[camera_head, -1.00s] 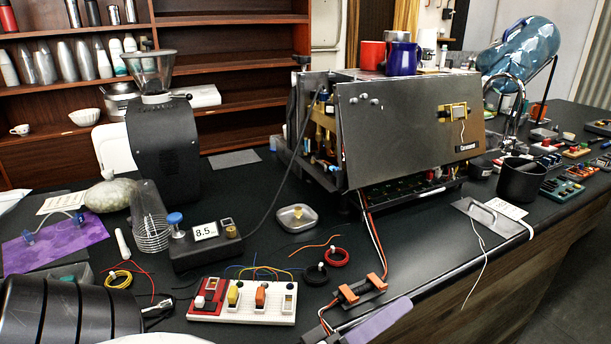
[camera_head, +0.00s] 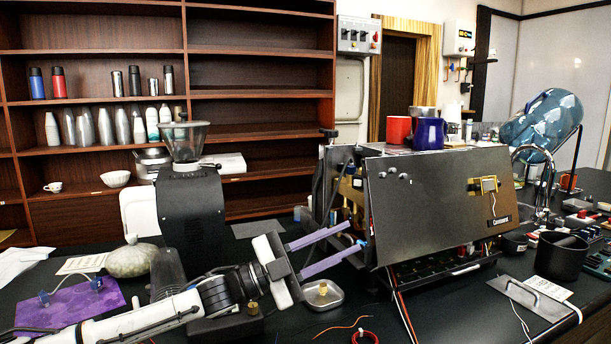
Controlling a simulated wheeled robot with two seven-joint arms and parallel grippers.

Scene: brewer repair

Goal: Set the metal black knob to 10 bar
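My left gripper (camera_head: 355,235) reaches in from the left with two long purple fingers. The fingers are spread apart, and their tips are at the open left side of the metal brewer (camera_head: 425,200). Nothing is clearly seen held between them. Brass fittings and wiring (camera_head: 350,192) show inside the open side. I cannot pick out a metal black knob with certainty; the shadowed interior by the fingertips is too small and dark to read. The box with the 8.5 display is hidden behind my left arm, apart from a brass knob (camera_head: 254,308). My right gripper is not in view.
A metal dish (camera_head: 322,294) lies under the fingers. A black grinder (camera_head: 192,215) stands behind my arm. Red (camera_head: 398,130) and blue (camera_head: 430,133) mugs stand on the brewer. A black pot (camera_head: 562,257) and a metal plate (camera_head: 530,296) are at right.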

